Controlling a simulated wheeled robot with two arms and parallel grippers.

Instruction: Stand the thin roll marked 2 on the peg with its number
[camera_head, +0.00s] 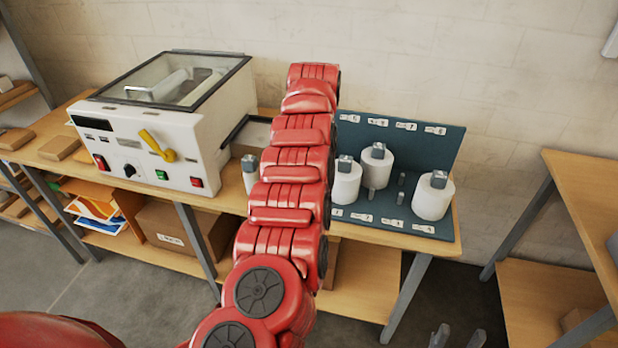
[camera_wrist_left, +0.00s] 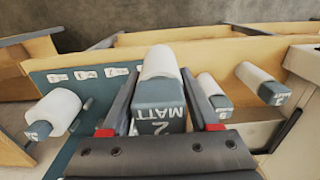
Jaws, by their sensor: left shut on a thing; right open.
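In the left wrist view my left gripper (camera_wrist_left: 158,108) is shut on a white roll (camera_wrist_left: 158,62) with a grey cap lettered "2 MATT". It is over the left part of the teal peg board (camera_head: 450,150); whether the roll is lifted or rests cannot be told. In the head view my red left arm hides this gripper and roll. The board has number labels along its back and front edges and bare short pegs. My right gripper (camera_head: 456,340) is open and empty at the bottom edge, low in front of the table.
White rolls (camera_head: 345,185), (camera_head: 376,166) and (camera_head: 432,199) stand on the board. Another roll (camera_head: 250,177) stands beside the laminator (camera_head: 150,130). The left wrist view shows one more capped roll (camera_wrist_left: 207,86) close right of the held one. A side table (camera_head: 590,190) is at right.

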